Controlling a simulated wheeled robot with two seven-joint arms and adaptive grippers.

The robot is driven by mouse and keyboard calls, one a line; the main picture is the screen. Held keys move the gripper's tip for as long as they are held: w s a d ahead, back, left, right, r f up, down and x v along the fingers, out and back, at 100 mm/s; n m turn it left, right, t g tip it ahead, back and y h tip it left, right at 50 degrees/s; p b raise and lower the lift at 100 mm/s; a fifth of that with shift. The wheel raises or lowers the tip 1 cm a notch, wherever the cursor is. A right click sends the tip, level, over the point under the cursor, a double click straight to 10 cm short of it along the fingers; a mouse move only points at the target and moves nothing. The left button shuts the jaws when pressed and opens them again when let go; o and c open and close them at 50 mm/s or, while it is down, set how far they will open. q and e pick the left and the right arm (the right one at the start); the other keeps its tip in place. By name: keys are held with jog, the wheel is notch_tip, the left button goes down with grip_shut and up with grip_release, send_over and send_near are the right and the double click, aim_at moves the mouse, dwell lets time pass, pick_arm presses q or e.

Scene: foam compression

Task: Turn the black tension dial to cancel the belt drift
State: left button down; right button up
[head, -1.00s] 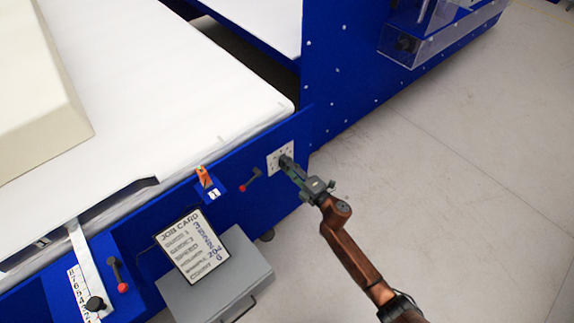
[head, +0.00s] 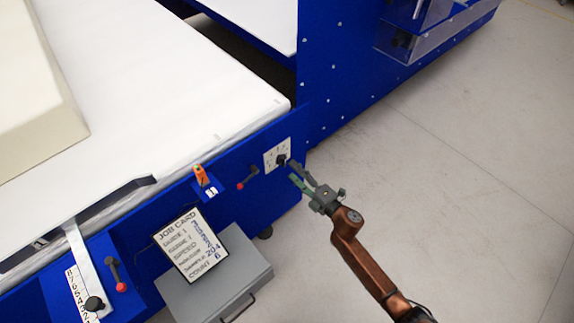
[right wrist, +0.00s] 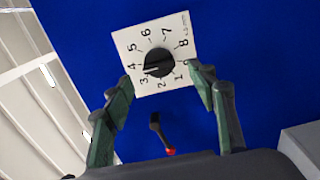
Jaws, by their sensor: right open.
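The black tension dial (head: 281,160) sits on a white square plate (head: 269,158) on the blue side panel of the belt machine. In the right wrist view the dial (right wrist: 159,63) shows as a round black knob with numbers around it on the white plate (right wrist: 183,27), its pale mark pointing between 3 and 4. My right gripper (head: 299,174) is open and empty, just off the dial. In the right wrist view its two green-padded fingers (right wrist: 160,83) stand apart, below and to either side of the dial. My left gripper is not in view.
A red-tipped lever (head: 247,178) and an orange part (head: 202,175) are left of the dial. The white belt (head: 180,110) carries a cream foam block (head: 35,110). Floor at right is clear.

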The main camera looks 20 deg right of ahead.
jog(key=v, duration=0.5)
jog(key=shift+s+d, duration=0.1)
jog(key=shift+s, duration=0.3)
